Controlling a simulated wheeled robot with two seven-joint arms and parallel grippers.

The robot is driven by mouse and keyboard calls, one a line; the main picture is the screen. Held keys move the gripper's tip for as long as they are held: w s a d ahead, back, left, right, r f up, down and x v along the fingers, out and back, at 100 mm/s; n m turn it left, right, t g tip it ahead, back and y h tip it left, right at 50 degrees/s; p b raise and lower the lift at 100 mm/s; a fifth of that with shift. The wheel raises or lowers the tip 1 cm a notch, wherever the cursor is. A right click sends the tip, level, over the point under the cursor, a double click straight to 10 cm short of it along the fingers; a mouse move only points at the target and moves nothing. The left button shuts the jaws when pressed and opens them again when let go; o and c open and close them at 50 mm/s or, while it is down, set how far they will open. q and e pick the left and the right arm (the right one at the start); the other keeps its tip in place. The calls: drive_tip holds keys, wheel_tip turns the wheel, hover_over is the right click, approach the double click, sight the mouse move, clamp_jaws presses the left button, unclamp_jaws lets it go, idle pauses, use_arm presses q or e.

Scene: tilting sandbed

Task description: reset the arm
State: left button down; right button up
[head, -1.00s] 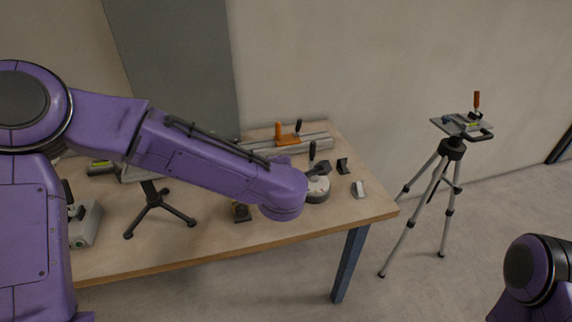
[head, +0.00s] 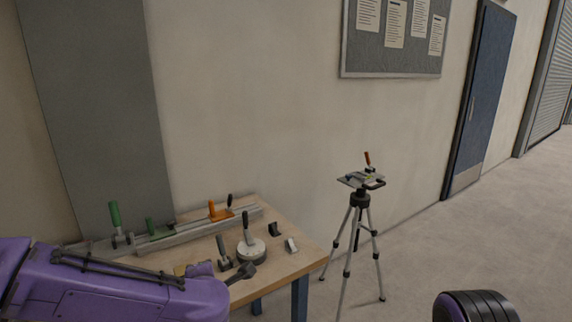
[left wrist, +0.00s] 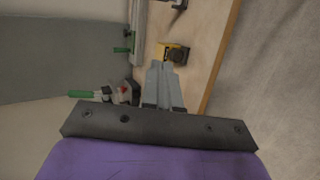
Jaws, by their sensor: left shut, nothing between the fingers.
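My left arm (head: 120,290) is purple and enters the head view low at the left, in front of the table's near side. Its gripper does not show clearly there. In the left wrist view my left gripper (left wrist: 162,85) has its two grey fingers together with nothing between them. The fingers point toward a yellow block with a black top (left wrist: 176,52), apparently on the table; I cannot tell the gap. Part of my right arm (head: 475,306) shows at the bottom right of the head view. My right gripper is out of view.
The wooden table (head: 295,262) holds a metal rail with an orange clamp (head: 220,211), a green-handled clamp (head: 115,222), a round white base with a black handle (head: 251,250) and small dark parts. A tripod (head: 361,235) stands right of it. Floor farther right is clear.

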use_arm(q)
drive_tip(key=s+a+f+m+g+h, duration=0.1)
drive_tip(key=s+a+f+m, duration=0.1)
drive_tip(key=s+f+m, duration=0.35)
drive_tip(key=s+a+f+m+g, duration=0.1)
drive_tip(key=s+f+m, duration=0.1)
drive_tip(key=f, duration=0.7)
drive_tip(key=s+a+f+m+g+h, duration=0.15)
drive_tip(key=s+f+m, duration=0.25)
drive_tip(key=f, duration=0.4)
drive_tip(key=s+a+f+m+g+y, duration=0.1)
drive_tip(key=s+a+f, duration=0.3)
drive_tip(key=s, duration=0.7)
drive_tip(key=s+a+f+m+g, duration=0.3)
drive_tip(key=s+f, duration=0.5)
drive_tip(key=s, duration=0.3)
drive_tip(key=shift+s+a+y, duration=0.2)
drive_tip(key=shift+a+y, duration=0.15)
drive_tip(key=shift+a, duration=0.1)
